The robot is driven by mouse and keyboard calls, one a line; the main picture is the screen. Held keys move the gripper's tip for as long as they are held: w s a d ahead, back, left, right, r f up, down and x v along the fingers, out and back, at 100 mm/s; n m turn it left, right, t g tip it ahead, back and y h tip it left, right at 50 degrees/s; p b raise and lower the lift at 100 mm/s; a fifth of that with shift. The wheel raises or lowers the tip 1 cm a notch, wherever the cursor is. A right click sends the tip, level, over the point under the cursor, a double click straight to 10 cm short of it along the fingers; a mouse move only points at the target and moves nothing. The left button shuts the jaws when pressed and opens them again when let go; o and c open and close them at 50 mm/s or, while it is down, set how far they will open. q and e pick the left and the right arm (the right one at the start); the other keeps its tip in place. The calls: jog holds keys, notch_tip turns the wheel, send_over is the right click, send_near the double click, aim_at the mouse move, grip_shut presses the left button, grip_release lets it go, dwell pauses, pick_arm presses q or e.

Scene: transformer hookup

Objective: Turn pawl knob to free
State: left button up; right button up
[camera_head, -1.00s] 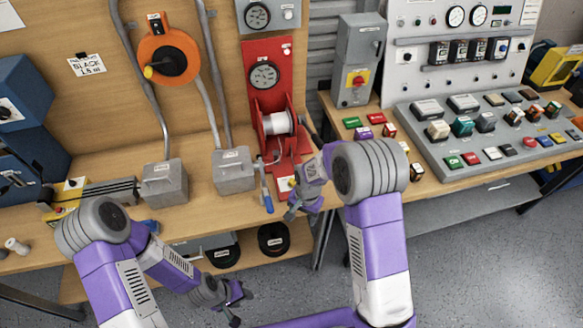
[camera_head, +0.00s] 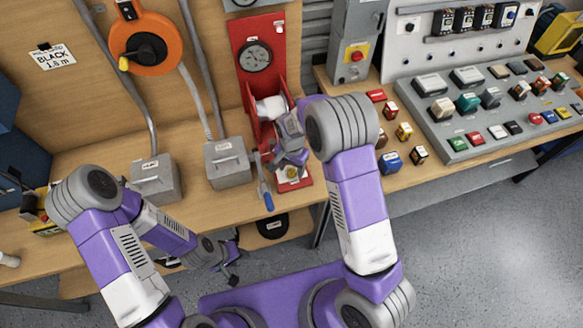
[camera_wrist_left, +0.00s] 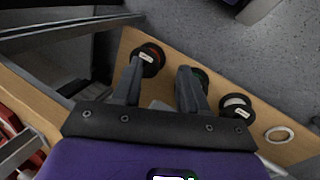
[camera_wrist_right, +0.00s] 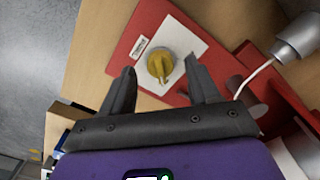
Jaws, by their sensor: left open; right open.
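The pawl knob (camera_wrist_right: 161,64) is a yellow knob on a white plate (camera_wrist_right: 187,40) on the red winch base (camera_wrist_right: 125,55). In the head view the knob (camera_head: 292,174) shows just below my right gripper (camera_head: 290,162). In the right wrist view my right gripper (camera_wrist_right: 160,80) is open, its fingers on either side of the knob; I cannot tell whether they touch it. The label beside the knob is too small to read. My left gripper (camera_head: 234,268) is open and empty, low in front of the bench; it also shows in the left wrist view (camera_wrist_left: 163,65).
The red winch (camera_head: 262,60) carries a gauge and a pale drum (camera_head: 270,107). A blue-handled crank (camera_head: 265,193) hangs left of the knob. Grey boxes (camera_head: 229,163) stand further left, and small coloured blocks (camera_head: 390,161) lie to the right. Spools (camera_wrist_left: 148,58) sit on a lower shelf.

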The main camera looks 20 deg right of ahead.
jog(key=shift+f, duration=0.5)
jog(key=shift+c, duration=0.2)
jog(key=c, duration=1)
